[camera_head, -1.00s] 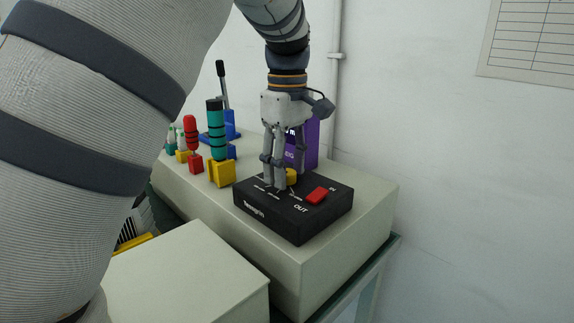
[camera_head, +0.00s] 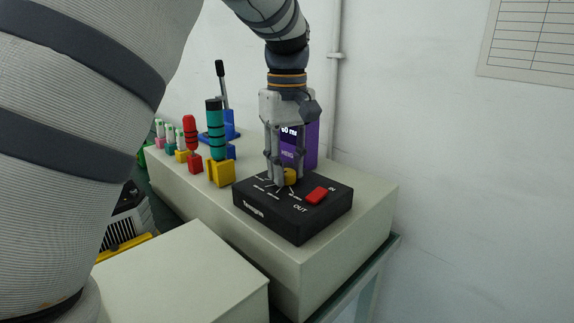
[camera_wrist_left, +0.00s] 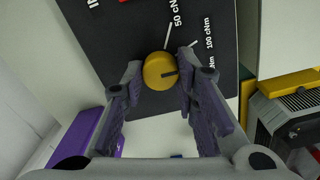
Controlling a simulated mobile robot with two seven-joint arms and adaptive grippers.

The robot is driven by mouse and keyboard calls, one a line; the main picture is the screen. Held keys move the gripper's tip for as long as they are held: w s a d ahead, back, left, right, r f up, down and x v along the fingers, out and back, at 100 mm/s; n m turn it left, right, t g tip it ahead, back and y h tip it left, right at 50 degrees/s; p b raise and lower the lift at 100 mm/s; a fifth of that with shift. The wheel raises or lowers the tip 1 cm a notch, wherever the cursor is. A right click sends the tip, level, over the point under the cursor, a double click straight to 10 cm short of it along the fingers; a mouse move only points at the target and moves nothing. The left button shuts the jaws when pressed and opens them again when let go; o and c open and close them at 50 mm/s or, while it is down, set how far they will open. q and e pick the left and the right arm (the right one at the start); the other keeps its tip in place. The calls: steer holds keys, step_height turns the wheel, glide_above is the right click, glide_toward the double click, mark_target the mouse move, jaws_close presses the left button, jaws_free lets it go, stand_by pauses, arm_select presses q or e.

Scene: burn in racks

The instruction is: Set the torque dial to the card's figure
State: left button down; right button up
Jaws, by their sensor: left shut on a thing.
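The torque dial is a yellow round knob (camera_head: 290,176) on top of a black box (camera_head: 270,220) with white print and a red switch (camera_head: 317,195). My left gripper (camera_head: 280,178) points down and is shut on the dial, one finger on each side. In the left wrist view, the dial (camera_wrist_left: 155,70) has a dark pointer line. My right gripper is not in view.
A teal driver in a yellow holder (camera_head: 221,174), a red driver (camera_head: 191,130) and several small bits stand left of the box. A blue stand with a black lever (camera_head: 221,85) is behind. The pale bench top (camera_head: 370,195) is clear at right.

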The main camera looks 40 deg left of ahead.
mark_target(287, 171)
arm_select(q)
steer(key=shift+m, duration=1.6)
steer(key=c, duration=1.2)
jaws_free()
steer(key=shift+c, duration=0.2)
steer(key=shift+r, duration=0.1)
step_height(287, 171, up, 12)
